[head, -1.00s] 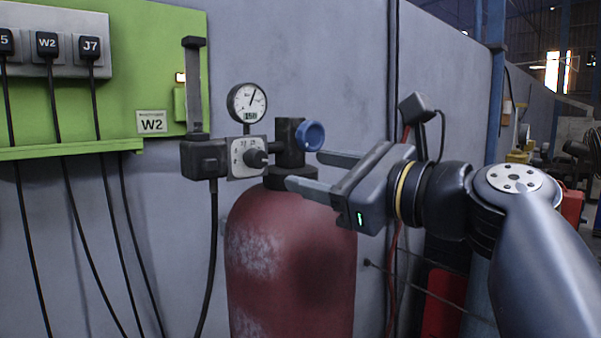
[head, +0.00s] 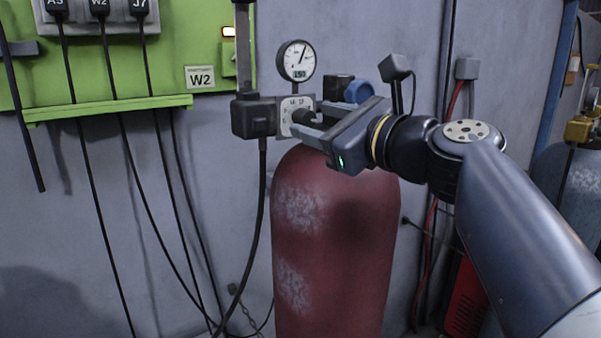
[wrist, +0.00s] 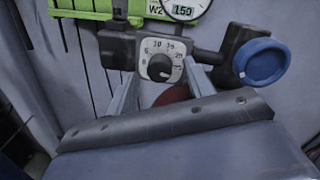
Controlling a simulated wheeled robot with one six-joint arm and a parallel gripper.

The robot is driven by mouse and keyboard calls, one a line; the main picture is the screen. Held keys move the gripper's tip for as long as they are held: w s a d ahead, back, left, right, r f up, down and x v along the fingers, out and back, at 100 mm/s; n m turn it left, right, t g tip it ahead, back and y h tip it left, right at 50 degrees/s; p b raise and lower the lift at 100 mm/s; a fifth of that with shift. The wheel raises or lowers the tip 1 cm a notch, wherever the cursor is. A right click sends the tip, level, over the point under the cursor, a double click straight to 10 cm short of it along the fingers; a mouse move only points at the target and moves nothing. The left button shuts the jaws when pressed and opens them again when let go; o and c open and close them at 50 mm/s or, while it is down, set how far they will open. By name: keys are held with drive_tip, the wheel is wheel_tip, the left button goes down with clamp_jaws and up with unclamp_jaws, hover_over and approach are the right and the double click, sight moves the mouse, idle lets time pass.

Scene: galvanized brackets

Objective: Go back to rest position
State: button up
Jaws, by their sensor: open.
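My gripper (head: 309,118) is open in front of the regulator on the red gas cylinder (head: 330,235). In the wrist view its two fingers (wrist: 160,72) stand apart on either side of the dial plate (wrist: 160,50). The black dial knob (wrist: 160,68) shows between them, with nothing gripped. I cannot tell whether a finger touches the plate. In the head view the gripper body partly covers the dial plate (head: 285,115) and valve. The blue handwheel (head: 358,91) shows just behind the gripper; it also shows at right in the wrist view (wrist: 262,62).
A round pressure gauge (head: 296,60) stands above the regulator. A black box (head: 253,117) with a hanging cable is left of it. The green panel (head: 110,107) holds several plugged cables and a W2 label (head: 199,77). A grey-blue cylinder (head: 575,190) stands at right.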

drive_tip(key=shift+x, duration=0.9)
drive_tip(key=shift+s+d, duration=0.1)
